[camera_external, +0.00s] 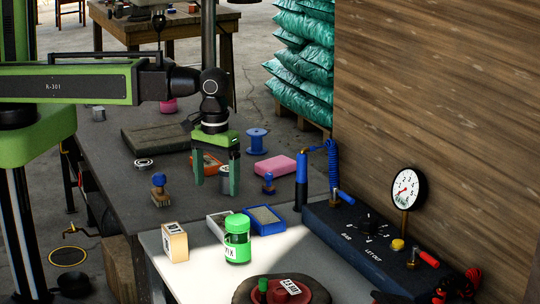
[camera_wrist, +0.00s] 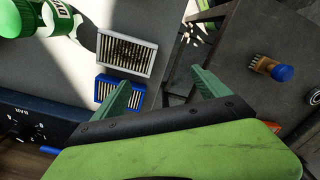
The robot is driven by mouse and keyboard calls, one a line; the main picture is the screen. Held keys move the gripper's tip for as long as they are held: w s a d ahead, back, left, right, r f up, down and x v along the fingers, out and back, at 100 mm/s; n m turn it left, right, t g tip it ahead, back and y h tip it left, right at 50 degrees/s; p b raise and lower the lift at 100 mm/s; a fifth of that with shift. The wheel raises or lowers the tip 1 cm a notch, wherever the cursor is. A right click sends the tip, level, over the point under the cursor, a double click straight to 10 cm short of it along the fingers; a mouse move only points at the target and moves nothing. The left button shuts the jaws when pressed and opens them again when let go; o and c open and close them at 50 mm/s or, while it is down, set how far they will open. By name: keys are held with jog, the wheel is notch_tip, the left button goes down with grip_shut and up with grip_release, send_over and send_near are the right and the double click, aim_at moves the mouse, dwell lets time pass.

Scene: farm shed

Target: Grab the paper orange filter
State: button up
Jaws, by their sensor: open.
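The orange-framed filter (camera_external: 209,162) lies flat on the dark tabletop in the external view, partly hidden behind my gripper. My gripper (camera_external: 214,183) points down with its two green fingers apart and nothing between them. In the external view it overlaps the orange filter; I cannot tell the exact gap or height. A white-framed filter (camera_wrist: 138,36) and a blue-framed filter (camera_wrist: 120,80) lie on the pale surface in that view.
A green jar (camera_external: 237,240) and a small box (camera_external: 175,242) stand on the pale surface. A pink block (camera_external: 275,167), a blue spool (camera_external: 257,142) and blue-topped brushes (camera_external: 160,188) surround my gripper. A gauge panel (camera_external: 365,240) stands at the right.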

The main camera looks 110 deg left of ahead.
jog(key=s+a+r+n+p, duration=0.15)
jog(key=a+n, duration=0.45)
jog(key=a, duration=0.7)
notch_tip(320, 180, up, 2)
jog(key=n+p, duration=0.2)
jog(key=n, duration=0.5)
send_over(207, 161)
notch_tip(207, 161, down, 12)
jog(key=b, duration=1.2)
jog(key=shift+w+f+b, duration=0.1)
jog(key=shift+f+b, duration=0.05)
jog(key=shift+b, duration=0.2)
notch_tip(207, 161, down, 5)
jog(key=b, duration=0.5)
jog(key=shift+a, duration=0.1)
jog(key=c, duration=1.5)
